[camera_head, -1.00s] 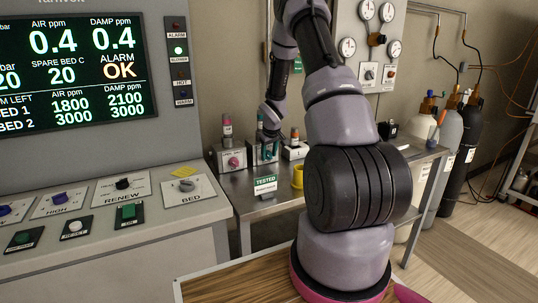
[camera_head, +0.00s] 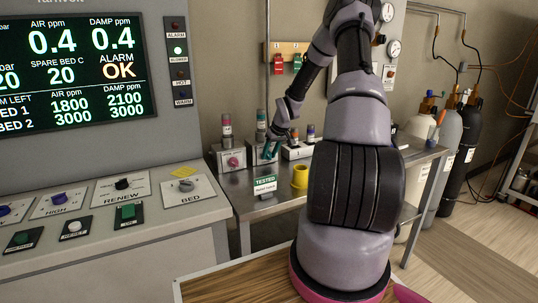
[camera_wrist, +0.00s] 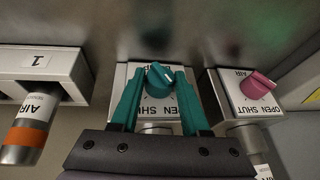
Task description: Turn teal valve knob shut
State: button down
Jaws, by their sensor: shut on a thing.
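The teal valve knob (camera_wrist: 160,76) sits on a white-faced box (camera_wrist: 147,111) marked OPEN and SHUT, which reads upside down in the wrist view. My gripper (camera_wrist: 159,80) has its two teal fingers on either side of the knob and is shut on it. The knob's bar looks slanted; its exact setting against the marks is hard to tell. In the head view my gripper (camera_head: 270,148) is down at the valve box on the steel bench, and the knob is not clear behind the fingers.
A pink knob (camera_wrist: 257,85) on a similar box stands close beside, also seen in the head view (camera_head: 233,162). A box marked 1 (camera_wrist: 37,63) is on the other side. A yellow cup (camera_head: 300,177) and a TESTED sign (camera_head: 265,185) stand on the bench's front.

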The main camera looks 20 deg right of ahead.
jog(key=y, duration=0.2)
jog(key=m+y, duration=0.1)
jog(key=y, duration=0.1)
jog(key=d+y, duration=0.1)
jog(key=y, duration=0.1)
jog(key=shift+f, duration=0.25)
jog(key=y, duration=0.1)
jog(key=m+y, duration=0.1)
jog(key=y, duration=0.1)
jog(key=shift+d+f+t, duration=0.1)
jog(key=shift+f+t, duration=0.1)
jog(key=shift+t, duration=0.1)
jog(key=shift+f+m+y, duration=0.15)
jog(key=shift+m+y, duration=0.45)
jog(key=shift+y, duration=1.1)
jog(key=shift+t, duration=0.3)
jog(key=shift+c, duration=2)
grip_release()
jog(key=shift+d, duration=0.1)
jog(key=v, duration=1)
jog(key=shift+s+d+f, duration=0.1)
jog(key=shift+d, duration=0.25)
